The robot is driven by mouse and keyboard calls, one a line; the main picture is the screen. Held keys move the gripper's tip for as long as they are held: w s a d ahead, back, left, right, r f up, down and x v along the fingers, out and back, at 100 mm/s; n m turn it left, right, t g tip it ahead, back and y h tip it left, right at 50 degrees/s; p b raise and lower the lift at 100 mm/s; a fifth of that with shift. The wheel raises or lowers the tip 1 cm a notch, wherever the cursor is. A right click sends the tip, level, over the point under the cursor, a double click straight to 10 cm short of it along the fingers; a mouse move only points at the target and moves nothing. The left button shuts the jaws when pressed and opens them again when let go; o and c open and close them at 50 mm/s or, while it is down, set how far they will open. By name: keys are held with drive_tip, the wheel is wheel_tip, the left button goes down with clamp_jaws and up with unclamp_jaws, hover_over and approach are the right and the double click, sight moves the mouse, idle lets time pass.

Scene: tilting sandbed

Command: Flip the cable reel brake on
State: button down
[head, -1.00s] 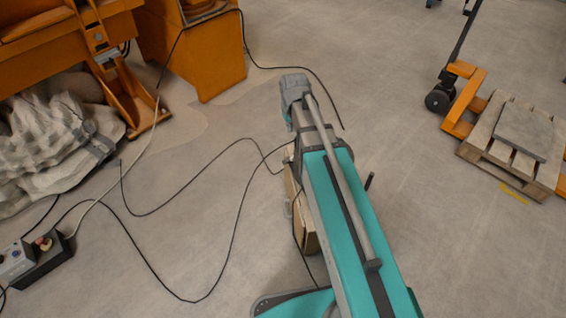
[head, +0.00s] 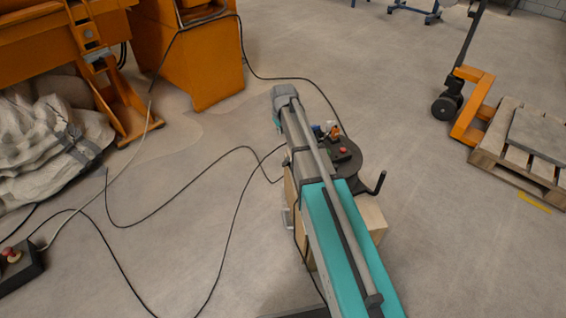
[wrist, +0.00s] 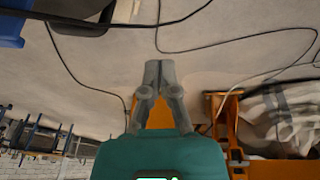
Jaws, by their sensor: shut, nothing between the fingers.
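The cable reel (head: 354,164) shows in the head view just right of my arm, a dark round drum with a black crank handle (head: 377,183). It rests on a pale wooden box (head: 371,219). A red knob (head: 343,150) and a small orange part (head: 334,131) sit on its top side; I cannot tell which part is the brake. My arm hides the reel's left side. My gripper (wrist: 158,65) shows in the wrist view, fingers together and empty, over bare floor. I cannot make out its fingers in the head view.
Black cables (head: 226,243) lie across the floor at left. An orange machine (head: 198,60) and pale sacks (head: 40,140) stand at the back left. A pallet truck (head: 474,105) and wooden pallet (head: 488,148) are at right. Floor between reel and pallet is clear.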

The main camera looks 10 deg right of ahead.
sight(287, 160)
drive_tip(key=shift+w+f+b, duration=0.3)
drive_tip(key=shift+w+f, duration=0.2)
drive_tip(key=shift+f, duration=0.1)
drive_tip(key=shift+f, duration=0.15)
drive_tip(key=shift+s+d+f+b, duration=0.1)
drive_tip(key=shift+d+f+b, duration=0.1)
drive_tip(key=shift+f+b, duration=1.7)
drive_tip(key=shift+s+d+f+b, duration=0.1)
drive_tip(key=shift+d+f+b, duration=0.15)
drive_tip(key=shift+f+b, duration=1.65)
drive_tip(key=shift+s+d+f+b, duration=0.1)
drive_tip(key=shift+d+f+b, duration=0.1)
drive_tip(key=shift+f+b, duration=1.7)
drive_tip(key=shift+s+d+f+b, duration=0.1)
drive_tip(key=shift+s+f+b, duration=0.1)
drive_tip(key=shift+s, duration=0.3)
drive_tip(key=shift+s+d+f+b, duration=0.15)
drive_tip(key=shift+s+b, duration=0.1)
drive_tip(key=shift+s, duration=0.3)
drive_tip(key=shift+s+d+f+b, duration=0.1)
drive_tip(key=shift+s+f+b, duration=0.1)
drive_tip(key=shift+s, duration=0.3)
